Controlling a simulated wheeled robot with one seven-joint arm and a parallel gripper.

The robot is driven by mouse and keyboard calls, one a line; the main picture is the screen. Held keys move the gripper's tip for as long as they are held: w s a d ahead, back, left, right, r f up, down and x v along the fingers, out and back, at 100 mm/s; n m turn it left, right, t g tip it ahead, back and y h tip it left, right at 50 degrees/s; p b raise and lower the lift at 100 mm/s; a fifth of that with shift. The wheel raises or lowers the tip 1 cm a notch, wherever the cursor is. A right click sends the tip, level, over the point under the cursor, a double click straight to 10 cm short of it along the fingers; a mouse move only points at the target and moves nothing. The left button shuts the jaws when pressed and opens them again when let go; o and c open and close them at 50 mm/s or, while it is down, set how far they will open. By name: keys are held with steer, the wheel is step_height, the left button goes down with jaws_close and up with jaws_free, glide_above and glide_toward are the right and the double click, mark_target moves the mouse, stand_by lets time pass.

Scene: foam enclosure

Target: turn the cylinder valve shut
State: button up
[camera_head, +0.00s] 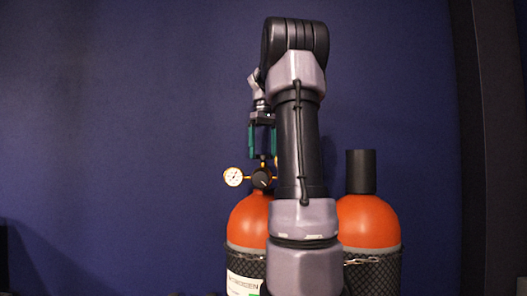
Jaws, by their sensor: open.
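The left cylinder (247,222) has an orange shoulder and a pale label with lettering that I can only partly read. Its valve (262,178) shows a dark round knob on top of the cylinder, with brass-coloured fittings beside it. A round white-faced gauge (233,177) sticks out to the left of the valve. My gripper (262,156) points down just above the valve, its two teal-sided fingers apart. I cannot tell whether the fingertips touch the valve fittings. My arm hides the right side of the left cylinder.
A second orange cylinder (369,222) with a black cap (361,172) stands to the right, partly behind my arm. A chain (362,261) runs across its front. A plain dark blue wall (130,120) is behind, and the space left of the gauge looks clear.

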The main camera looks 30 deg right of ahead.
steer(key=c, duration=1.4)
steer(key=shift+m, duration=0.3)
steer(key=m, duration=1.4)
steer(key=shift+m, duration=0.4)
steer(key=m, duration=0.5)
